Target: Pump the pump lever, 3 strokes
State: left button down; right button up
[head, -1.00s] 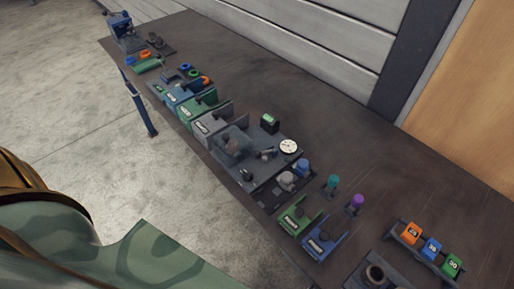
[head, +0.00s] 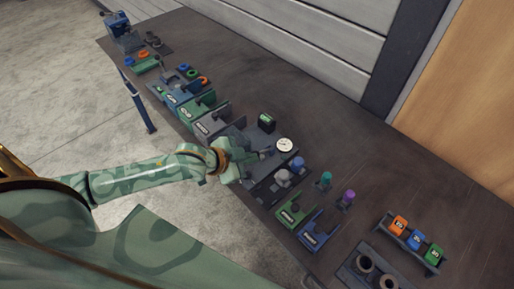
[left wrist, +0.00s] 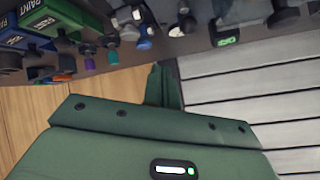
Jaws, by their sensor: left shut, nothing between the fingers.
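The pump unit is a dark grey plate (head: 232,133) midway along the bench, with a round white gauge (head: 285,145) at its right end. My left gripper (head: 252,158) is shut and empty, over the front part of this plate, just left of the gauge. The gripper and wrist cover most of the unit, so I cannot make out the pump lever or tell whether the fingers touch it. In the left wrist view the shut fingers (left wrist: 164,86) point toward the bench edge. My right gripper is not in view.
A small black box with a green display (head: 266,123) stands behind the plate. Grey and blue knobs (head: 283,178) sit to the right, then green (head: 291,213) and blue bins, and teal and purple pegs. More bins stand on the left. The bench's back strip is clear.

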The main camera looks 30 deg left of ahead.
pick_arm(q)
jog(key=shift+h, duration=0.4)
jog(key=a+r, duration=0.1)
jog(key=w+a+r, duration=0.1)
jog(key=shift+w+a+r, duration=0.3)
jog(key=shift+a, duration=0.05)
jog(key=b, duration=0.3)
send_over(261, 152)
jog(key=d, duration=0.3)
notch_tip(261, 152, down, 6)
jog(key=shift+s+a+f, duration=0.3)
jog(key=shift+s+a, duration=0.1)
jog(key=shift+a, duration=0.15)
jog(key=shift+s+a+f, duration=0.3)
jog(key=shift+s+a, duration=0.1)
jog(key=shift+a, duration=0.1)
jog(key=shift+s+a+f, duration=0.3)
jog(key=shift+s+a, duration=0.1)
jog(key=shift+a, duration=0.1)
